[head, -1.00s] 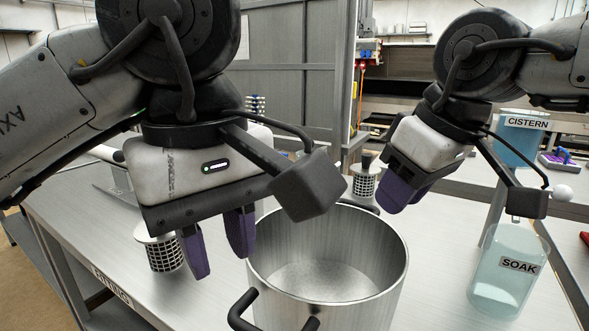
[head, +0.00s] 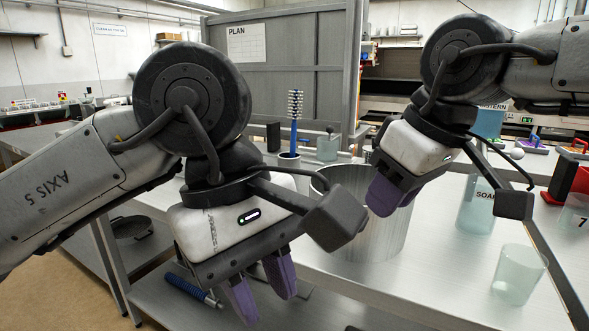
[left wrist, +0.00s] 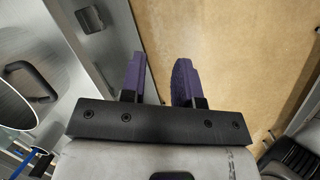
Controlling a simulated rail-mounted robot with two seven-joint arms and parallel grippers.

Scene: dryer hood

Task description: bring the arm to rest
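My left gripper (head: 262,288) hangs fingers-down at lower centre in the head view. Its two purple fingers stand apart with nothing between them. In the left wrist view my left gripper (left wrist: 157,80) also shows a clear gap, with brown floor (left wrist: 225,50) ahead and the bench edge to its left. My right gripper (head: 388,195) has its purple fingers in front of the right rim of a large metal pot (head: 365,240). Its fingers overlap from this side, so their gap is hidden. My left gripper is left of the pot and nearer to me, apart from it.
A blue-handled brush (head: 294,125) stands in a cup behind. A blue-handled tool (head: 193,290) lies on the lower shelf. Floor at left is clear.

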